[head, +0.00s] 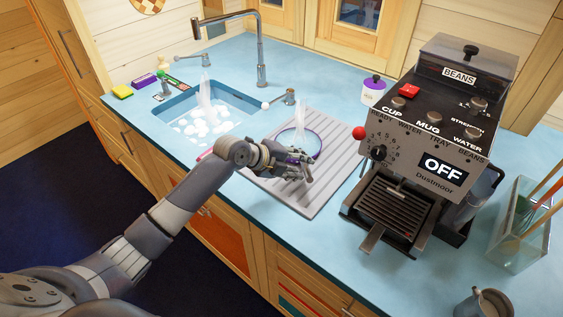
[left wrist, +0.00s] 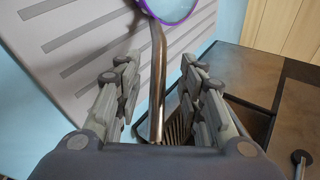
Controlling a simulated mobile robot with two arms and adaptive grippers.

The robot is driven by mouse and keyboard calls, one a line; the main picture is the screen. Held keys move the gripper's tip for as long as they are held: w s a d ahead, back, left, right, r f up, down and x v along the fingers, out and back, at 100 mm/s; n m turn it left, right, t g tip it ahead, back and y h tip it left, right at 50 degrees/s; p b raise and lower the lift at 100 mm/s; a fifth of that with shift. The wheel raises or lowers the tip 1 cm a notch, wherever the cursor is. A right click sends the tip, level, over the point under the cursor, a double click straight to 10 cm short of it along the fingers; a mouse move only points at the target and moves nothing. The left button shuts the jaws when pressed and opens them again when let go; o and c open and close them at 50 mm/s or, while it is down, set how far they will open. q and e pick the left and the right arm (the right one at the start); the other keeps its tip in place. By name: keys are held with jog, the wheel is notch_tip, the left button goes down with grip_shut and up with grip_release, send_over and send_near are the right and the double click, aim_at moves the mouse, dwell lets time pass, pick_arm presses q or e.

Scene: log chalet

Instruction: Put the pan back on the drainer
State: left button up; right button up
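The pan (head: 300,141) has a purple rim, a pale inside and a long metal handle; it appears to lie on the drainer. The drainer (head: 325,187) is a grey ribbed board right of the sink. My left gripper (head: 298,171) is just in front of the pan and hides its handle in the head view. In the left wrist view the handle (left wrist: 157,85) runs between the two spread fingers of the left gripper (left wrist: 160,75), with gaps on both sides. The pan's rim (left wrist: 170,20) is at the top there. My right gripper is not in view.
A coffee machine (head: 425,130) stands close on the right. A purple-lidded white pot (head: 373,93) is behind, a glass box (head: 520,225) and a mug (head: 484,304) far right.

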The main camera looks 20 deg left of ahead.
pick_arm(q)
jog(key=b+v, duration=0.1)
jog(key=v, duration=0.7)
jog(key=shift+s+a+r+b, duration=0.15)
jog(key=shift+s+r+b, duration=0.05)
jog(key=shift+b, duration=0.1)
